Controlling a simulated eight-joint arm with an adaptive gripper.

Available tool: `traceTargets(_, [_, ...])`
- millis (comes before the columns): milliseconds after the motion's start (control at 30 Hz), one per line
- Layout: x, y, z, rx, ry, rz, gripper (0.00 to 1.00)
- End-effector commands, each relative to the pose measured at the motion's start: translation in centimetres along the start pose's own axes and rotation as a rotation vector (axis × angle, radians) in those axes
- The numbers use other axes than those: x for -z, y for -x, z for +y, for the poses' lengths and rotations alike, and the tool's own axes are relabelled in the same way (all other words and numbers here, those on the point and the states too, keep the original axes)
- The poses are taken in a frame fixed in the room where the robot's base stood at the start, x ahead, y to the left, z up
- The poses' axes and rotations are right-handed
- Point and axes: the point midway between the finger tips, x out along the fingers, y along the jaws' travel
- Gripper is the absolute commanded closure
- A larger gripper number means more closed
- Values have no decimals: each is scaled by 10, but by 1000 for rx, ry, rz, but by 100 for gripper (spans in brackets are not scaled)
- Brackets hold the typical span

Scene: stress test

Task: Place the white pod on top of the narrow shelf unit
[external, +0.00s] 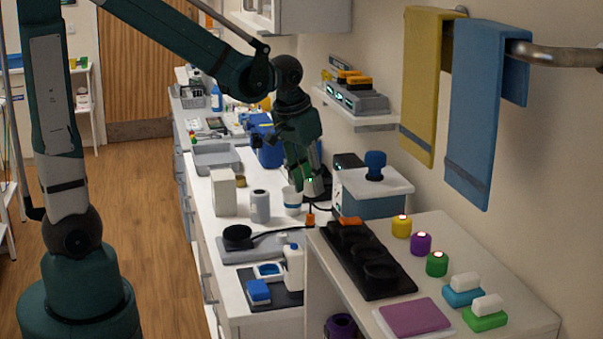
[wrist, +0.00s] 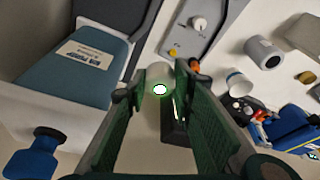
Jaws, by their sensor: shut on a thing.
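My gripper (external: 309,184) points down over the white counter, just left of a teal box with a pale lid. In the wrist view its green fingers (wrist: 160,88) are shut on the white pod (wrist: 158,72), which has a glowing white spot with a green rim. In the external view the fingers mostly hide the pod; a small light shows at the tips. A white unit (external: 534,322) with an open space below stands in the right foreground, and seems to be the narrow shelf unit. Yellow (external: 401,227), purple (external: 420,245) and green (external: 436,265) pods stand on it.
The teal box (external: 368,204) with a blue knob (external: 375,166) stands between my gripper and the unit. A black tray (external: 366,262), a purple pad (external: 414,317) and white-topped blocks occupy the unit's top. A white cup (external: 292,200) and grey canister (external: 260,206) stand left of my gripper.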

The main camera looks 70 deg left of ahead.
Motion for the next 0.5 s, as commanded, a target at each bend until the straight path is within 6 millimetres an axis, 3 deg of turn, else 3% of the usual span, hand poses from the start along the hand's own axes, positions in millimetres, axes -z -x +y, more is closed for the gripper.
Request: traceTargets(500, [-45, 40, 93, -31, -109, 0, 85])
